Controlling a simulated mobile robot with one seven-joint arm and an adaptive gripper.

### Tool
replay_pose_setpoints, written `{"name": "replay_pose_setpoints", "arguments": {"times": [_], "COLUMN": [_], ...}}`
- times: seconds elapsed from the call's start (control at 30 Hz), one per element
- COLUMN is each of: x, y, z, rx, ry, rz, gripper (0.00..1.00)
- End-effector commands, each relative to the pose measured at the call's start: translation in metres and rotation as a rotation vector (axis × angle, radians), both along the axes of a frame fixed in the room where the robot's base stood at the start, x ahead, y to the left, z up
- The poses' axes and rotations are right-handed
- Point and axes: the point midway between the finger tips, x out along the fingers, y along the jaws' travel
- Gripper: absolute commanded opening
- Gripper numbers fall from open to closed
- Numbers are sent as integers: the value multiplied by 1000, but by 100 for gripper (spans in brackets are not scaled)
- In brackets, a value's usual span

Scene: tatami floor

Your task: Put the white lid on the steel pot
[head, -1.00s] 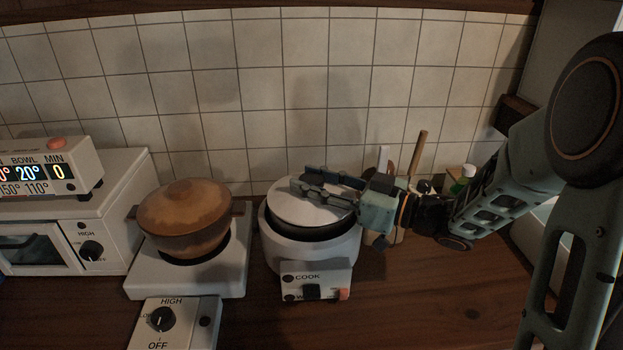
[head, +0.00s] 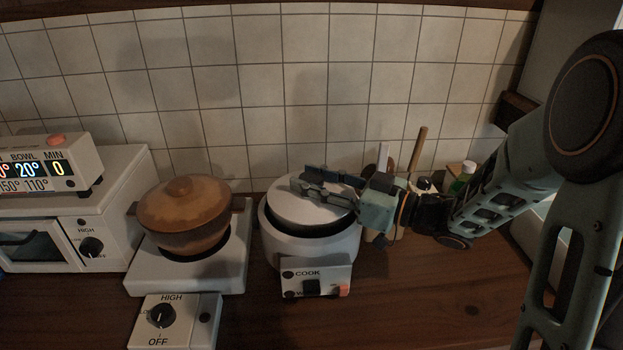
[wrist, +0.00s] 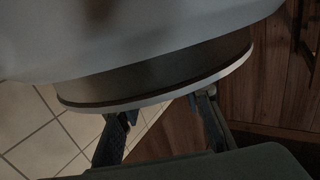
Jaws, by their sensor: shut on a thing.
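The white lid (head: 308,207) is a flat pale disc over the mouth of the steel pot, which sits in the white cooker body (head: 312,249). A dark gap shows between the lid and the cooker at the front and right, so the lid looks raised or tilted there. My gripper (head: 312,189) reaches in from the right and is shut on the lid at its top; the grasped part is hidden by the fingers. In the wrist view, the lid's thin rim (wrist: 160,99) lies close past my fingertips, with a dark grey-brown band, probably the steel pot (wrist: 165,68), behind it.
A brown lidded pot (head: 187,215) stands on a white hot plate (head: 190,277) to the left. A white oven (head: 112,205) is farther left. Utensils and a green-capped bottle (head: 461,178) stand behind my arm. The tiled wall is close behind; the front right counter is clear.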

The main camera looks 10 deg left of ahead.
Motion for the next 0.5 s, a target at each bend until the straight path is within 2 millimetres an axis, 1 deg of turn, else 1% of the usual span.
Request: {"name": "replay_pose_setpoints", "arguments": {"times": [0.23, 0.27, 0.43, 0.5], "x": [0, 0, 0, 0], "y": [0, 0, 0, 0], "z": [-3, -2, -2, -2], "rx": [1, 1, 0, 0], "ry": [0, -1, 0, 0], "rz": [0, 0, 0, 0], "gripper": [5, 36, 54, 54]}}
